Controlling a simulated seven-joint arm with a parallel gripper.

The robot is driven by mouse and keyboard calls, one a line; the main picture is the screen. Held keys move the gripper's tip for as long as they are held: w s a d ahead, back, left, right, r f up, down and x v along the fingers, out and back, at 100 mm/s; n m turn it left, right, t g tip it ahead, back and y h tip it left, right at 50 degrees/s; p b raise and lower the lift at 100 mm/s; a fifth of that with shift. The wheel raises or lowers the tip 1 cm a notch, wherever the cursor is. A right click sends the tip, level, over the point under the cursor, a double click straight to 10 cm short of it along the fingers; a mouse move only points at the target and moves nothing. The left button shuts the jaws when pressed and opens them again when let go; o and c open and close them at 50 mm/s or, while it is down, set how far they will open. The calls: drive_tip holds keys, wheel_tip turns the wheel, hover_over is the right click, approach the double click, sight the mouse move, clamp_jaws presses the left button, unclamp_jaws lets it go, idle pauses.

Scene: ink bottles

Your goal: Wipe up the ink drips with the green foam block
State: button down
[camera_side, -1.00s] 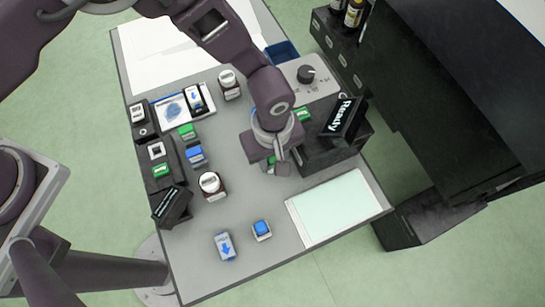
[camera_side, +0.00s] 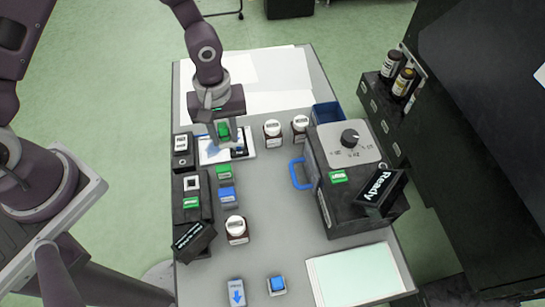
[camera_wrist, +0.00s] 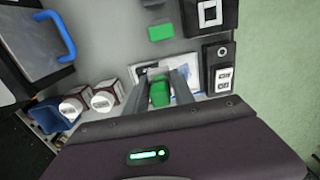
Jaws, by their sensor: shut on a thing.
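My gripper (camera_side: 223,133) is shut on a green block (camera_wrist: 160,92), over the white sheet (camera_side: 207,157) at the table's left back. The green block also shows between the fingers in the side view (camera_side: 224,130). A blue ink mark (camera_side: 212,147) shows on the sheet, partly hidden by my gripper. In the wrist view the sheet (camera_wrist: 197,76) lies behind and beside the fingers. I cannot tell whether the block touches the sheet. A second green block (camera_side: 224,172) stands just in front of the sheet, with a blue one (camera_side: 227,194) before it.
Two capped bottles (camera_side: 272,133) (camera_side: 300,128) stand to the right, and another (camera_side: 237,230) in front. The black machine (camera_side: 350,215) with a blue handle (camera_side: 299,173) fills the right side. Black holders (camera_side: 191,200) line the left edge. The table's middle is clear.

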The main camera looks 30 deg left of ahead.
sight(215, 154)
drive_tip(key=a, duration=0.1)
drive_tip(key=s+a, duration=0.1)
drive_tip(key=a, duration=0.1)
drive_tip(key=shift+s+a+f, duration=0.1)
drive_tip(key=shift+s+a, duration=0.1)
drive_tip(key=shift+a, duration=0.1)
drive_tip(key=shift+s+a+f, duration=0.1)
drive_tip(key=shift+a+f, duration=0.05)
drive_tip(key=shift+f, duration=2.25)
drive_tip(key=shift+f, duration=0.55)
